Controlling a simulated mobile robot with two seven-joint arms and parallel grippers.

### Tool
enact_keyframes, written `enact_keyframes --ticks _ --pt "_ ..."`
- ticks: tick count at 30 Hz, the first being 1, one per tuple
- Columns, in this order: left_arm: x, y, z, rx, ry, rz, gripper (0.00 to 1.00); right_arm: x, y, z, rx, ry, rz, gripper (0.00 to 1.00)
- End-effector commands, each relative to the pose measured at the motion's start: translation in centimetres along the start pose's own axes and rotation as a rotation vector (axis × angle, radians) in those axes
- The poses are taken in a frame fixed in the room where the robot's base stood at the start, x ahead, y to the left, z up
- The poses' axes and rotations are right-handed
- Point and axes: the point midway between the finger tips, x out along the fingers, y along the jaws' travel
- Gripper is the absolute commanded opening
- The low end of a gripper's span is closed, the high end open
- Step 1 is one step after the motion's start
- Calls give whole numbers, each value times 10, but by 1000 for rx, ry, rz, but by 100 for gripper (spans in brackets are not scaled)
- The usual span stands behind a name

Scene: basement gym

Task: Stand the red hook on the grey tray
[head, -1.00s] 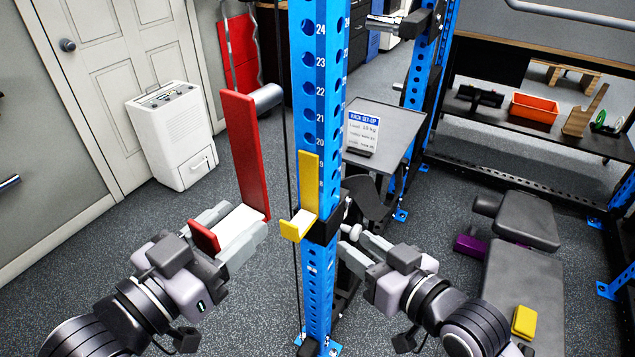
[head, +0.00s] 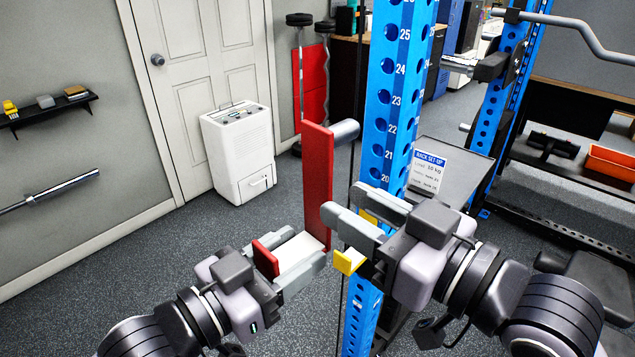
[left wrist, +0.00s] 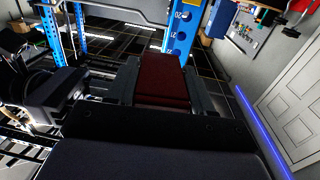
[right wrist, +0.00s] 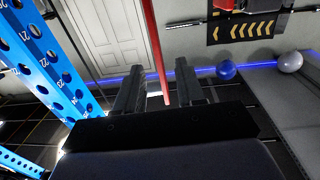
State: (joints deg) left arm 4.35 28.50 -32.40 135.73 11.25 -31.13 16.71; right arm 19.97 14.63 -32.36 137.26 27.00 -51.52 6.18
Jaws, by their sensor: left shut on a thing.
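The red hook (head: 318,175) is upright, its tall red plate rising from a white-topped foot with a short red lip. My left gripper (head: 302,262) is shut on its foot, away from the floor. The hook fills the space between the fingers in the left wrist view (left wrist: 162,80). My right gripper (head: 340,204) is open, its fingertips close to the tall plate. In the right wrist view the plate's red edge (right wrist: 158,50) shows between the spread fingers; contact cannot be told. The grey tray (head: 455,152) is behind the blue upright, partly hidden.
The blue upright (head: 393,95) stands right of the red hook. A yellow hook (head: 349,262) on it is partly hidden by my right gripper. A rack set-up card (head: 428,171) stands on the tray. A white dehumidifier (head: 238,150) stands by the door. Floor at left is clear.

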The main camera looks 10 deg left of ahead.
Motion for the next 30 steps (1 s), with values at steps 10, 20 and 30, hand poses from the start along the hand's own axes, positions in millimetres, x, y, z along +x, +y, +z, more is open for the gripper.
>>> enact_keyframes --ticks 10,20,30 --pt "0 0 -3 2 9 1 0 60 0 -1 1 1 -1 38" --pt "0 0 -3 2 9 1 0 85 0 -1 0 1 0 38" --pt "0 0 -3 2 9 1 0 86 0 0 0 0 1 22"
